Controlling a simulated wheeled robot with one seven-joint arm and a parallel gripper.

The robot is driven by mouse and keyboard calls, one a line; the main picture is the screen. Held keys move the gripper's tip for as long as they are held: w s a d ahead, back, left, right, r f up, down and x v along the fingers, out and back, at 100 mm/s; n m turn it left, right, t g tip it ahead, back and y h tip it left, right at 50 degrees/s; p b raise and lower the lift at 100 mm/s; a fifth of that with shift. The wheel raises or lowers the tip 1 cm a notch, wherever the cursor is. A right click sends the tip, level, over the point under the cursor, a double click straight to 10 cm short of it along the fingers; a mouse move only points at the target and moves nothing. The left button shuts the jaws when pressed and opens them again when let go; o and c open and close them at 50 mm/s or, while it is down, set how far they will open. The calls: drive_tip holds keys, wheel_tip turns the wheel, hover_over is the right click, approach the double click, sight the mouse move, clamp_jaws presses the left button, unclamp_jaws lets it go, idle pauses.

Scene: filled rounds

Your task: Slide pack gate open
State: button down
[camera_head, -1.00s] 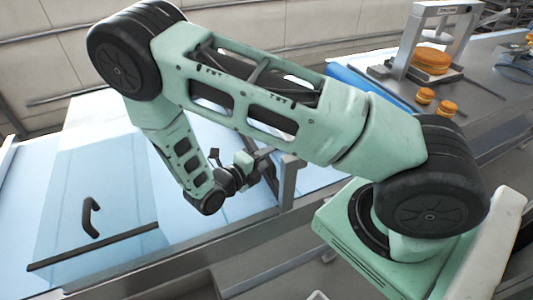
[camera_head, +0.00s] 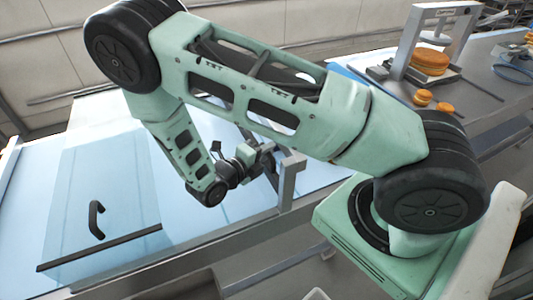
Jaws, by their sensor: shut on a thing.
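My gripper (camera_head: 268,160) is small in view and partly hidden by my arm. It is shut beside a grey upright (camera_head: 289,182) at the edge of the pale blue surface. The part between its fingers is too small and covered to make out. A clear panel (camera_head: 75,190) with a black curved handle (camera_head: 97,220) and a dark bar (camera_head: 100,248) along its lower edge stands at the left, apart from my gripper. I cannot tell which of these parts is the pack gate.
A steel bench (camera_head: 480,85) at the upper right holds a grey frame (camera_head: 408,50) with a large orange round (camera_head: 430,62) under it. Smaller rounds (camera_head: 423,97) lie in front. A metal rail (camera_head: 190,252) runs along the front of the blue surface.

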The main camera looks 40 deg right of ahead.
drive_tip(key=shift+r, duration=0.3)
drive_tip(key=c, duration=1.4)
unclamp_jaws()
drive_tip(key=shift+a, duration=0.1)
drive_tip(key=b+v, duration=0.6)
drive_tip(key=v, duration=1.1)
drive_tip(key=shift+a, duration=0.15)
drive_tip(key=shift+f, duration=0.1)
